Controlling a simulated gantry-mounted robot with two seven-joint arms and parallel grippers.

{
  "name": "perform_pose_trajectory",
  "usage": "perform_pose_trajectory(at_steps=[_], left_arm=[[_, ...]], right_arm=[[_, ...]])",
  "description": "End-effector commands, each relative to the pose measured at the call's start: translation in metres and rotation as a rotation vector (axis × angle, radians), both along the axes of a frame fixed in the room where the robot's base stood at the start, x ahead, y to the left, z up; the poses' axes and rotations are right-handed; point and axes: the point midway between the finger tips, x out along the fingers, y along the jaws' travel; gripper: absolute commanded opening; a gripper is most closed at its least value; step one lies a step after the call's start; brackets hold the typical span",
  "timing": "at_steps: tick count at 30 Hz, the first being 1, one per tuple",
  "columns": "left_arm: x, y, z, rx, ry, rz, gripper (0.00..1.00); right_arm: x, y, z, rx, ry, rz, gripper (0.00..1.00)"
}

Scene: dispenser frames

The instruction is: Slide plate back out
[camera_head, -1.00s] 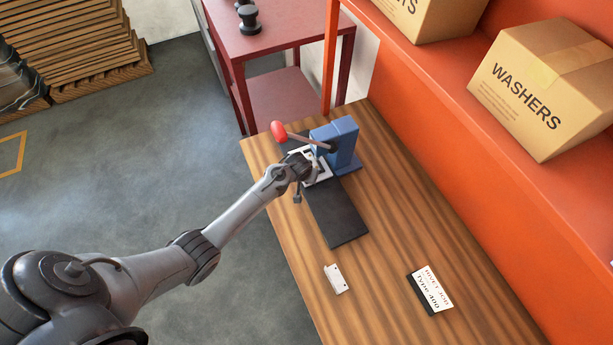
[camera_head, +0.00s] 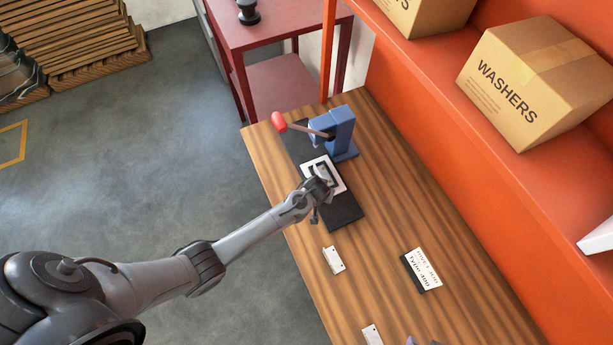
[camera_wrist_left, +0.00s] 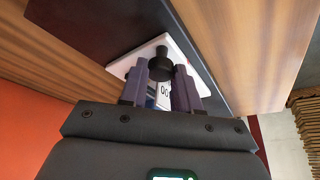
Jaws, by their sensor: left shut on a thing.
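The white plate (camera_head: 339,178) lies on the dark flat base (camera_head: 347,214), in front of the blue press (camera_head: 340,132) and clear of its head. The press has a lever with a red knob (camera_head: 278,122). My left gripper (camera_head: 322,186) is at the plate's near part. In the left wrist view, its two fingers (camera_wrist_left: 160,82) are closed in around the black knob (camera_wrist_left: 160,64) on the plate (camera_wrist_left: 140,52). A piece with printed digits (camera_wrist_left: 163,96) shows between the fingers, partly hidden. I do not see my right gripper.
A small white bracket (camera_head: 334,260) and a printed sign (camera_head: 424,268) lie on the wooden table (camera_head: 385,210). Another white piece (camera_head: 372,334) and a purple-blue object are cut off at the bottom edge. An orange shelf with a WASHERS box (camera_head: 530,85) rises at the right.

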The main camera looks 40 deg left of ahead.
Motion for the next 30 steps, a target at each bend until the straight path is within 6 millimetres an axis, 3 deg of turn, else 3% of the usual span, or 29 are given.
perform_pose_trajectory(at_steps=[6,21,22,26,30], left_arm=[[-0.011,-0.03,0.002,-0.001,0.001,-0.011,0.0],[-0.014,-0.039,0.001,-0.002,-0.001,-0.016,0.0],[-0.014,-0.039,0.001,-0.002,-0.001,-0.016,0.34],[-0.014,-0.039,0.001,-0.001,0.0,-0.015,0.54],[-0.014,-0.038,0.0,-0.001,0.0,-0.013,0.55]], right_arm=[[0.0,0.001,0.011,0.005,0.0,-0.003,0.43],[0.0,0.003,0.012,0.012,0.001,-0.008,0.43],[0.0,0.003,0.012,0.012,0.001,-0.008,0.43],[0.0,0.003,0.012,0.012,0.001,-0.007,0.43],[0.0,0.002,0.012,0.008,0.001,-0.005,0.43]])
